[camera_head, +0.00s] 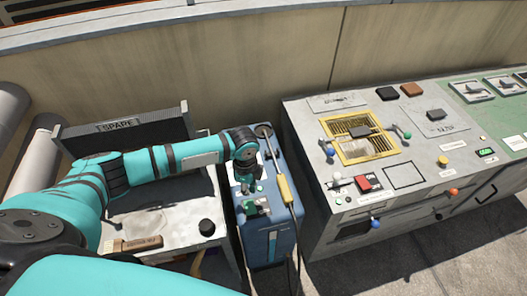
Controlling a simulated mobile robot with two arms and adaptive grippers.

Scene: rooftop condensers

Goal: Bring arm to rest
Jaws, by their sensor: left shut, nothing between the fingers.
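My left arm, teal with dark bands, reaches in from the left across a bench. Its gripper (249,186) points down over the top of a blue case (268,222). The gripper is small and dark here; it is shut with nothing between its fingers. Just below it are small green parts (252,208) on the case; I cannot tell whether the fingers touch them. My right gripper is not in view.
A yellow-handled tool (284,190) lies along the case's right side. The bench has a SPARE tray (125,130), a brush (134,245) and a black knob (207,228). A grey control console (395,150) with levers and knobs stands at right. A wall (240,65) runs behind.

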